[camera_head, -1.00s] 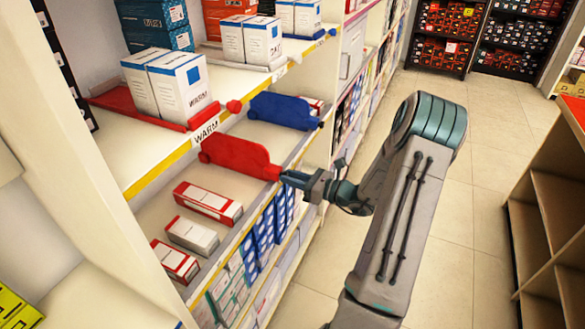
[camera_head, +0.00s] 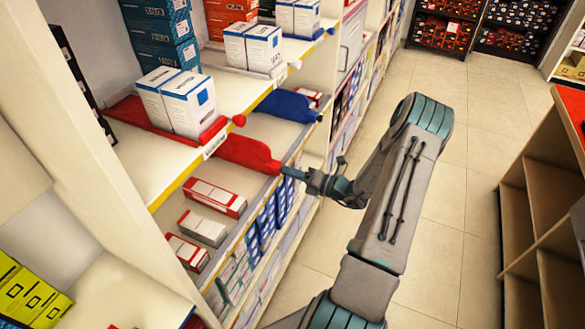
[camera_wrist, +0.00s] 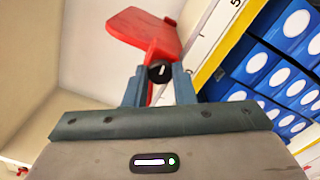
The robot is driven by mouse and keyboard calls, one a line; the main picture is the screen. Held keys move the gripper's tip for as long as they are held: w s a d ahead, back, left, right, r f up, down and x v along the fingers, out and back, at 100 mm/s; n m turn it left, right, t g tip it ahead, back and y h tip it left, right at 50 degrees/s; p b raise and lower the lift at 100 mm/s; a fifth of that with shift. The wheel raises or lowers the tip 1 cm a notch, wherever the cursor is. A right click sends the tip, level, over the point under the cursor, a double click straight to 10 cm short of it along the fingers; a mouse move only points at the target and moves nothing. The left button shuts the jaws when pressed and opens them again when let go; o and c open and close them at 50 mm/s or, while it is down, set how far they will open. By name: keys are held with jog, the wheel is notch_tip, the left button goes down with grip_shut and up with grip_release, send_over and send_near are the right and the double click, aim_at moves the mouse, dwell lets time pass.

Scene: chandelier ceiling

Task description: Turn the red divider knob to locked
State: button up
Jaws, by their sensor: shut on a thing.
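My gripper (camera_wrist: 158,88) is shut on this knob, with one finger on each side. A red stem shows between the fingers. I cannot read any locked marking.
A blue divider (camera_head: 290,106) stands farther along the shelf. White boxes (camera_head: 188,104) stand above on a red tray (camera_head: 133,112) with a red knob (camera_head: 239,120). Red-and-white boxes (camera_head: 215,198) lie nearer me. The aisle floor (camera_head: 455,180) is clear; a wooden shelf unit (camera_head: 545,200) stands right.

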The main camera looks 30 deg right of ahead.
jog(key=shift+m+p, duration=0.3)
jog(key=shift+m, duration=0.4)
jog(key=o, duration=1)
jog(key=shift+d, duration=0.1)
jog(key=b+v, duration=0.2)
jog(key=v, duration=1.1)
jog(key=shift+s+d, duration=0.2)
jog(key=shift+s, duration=0.15)
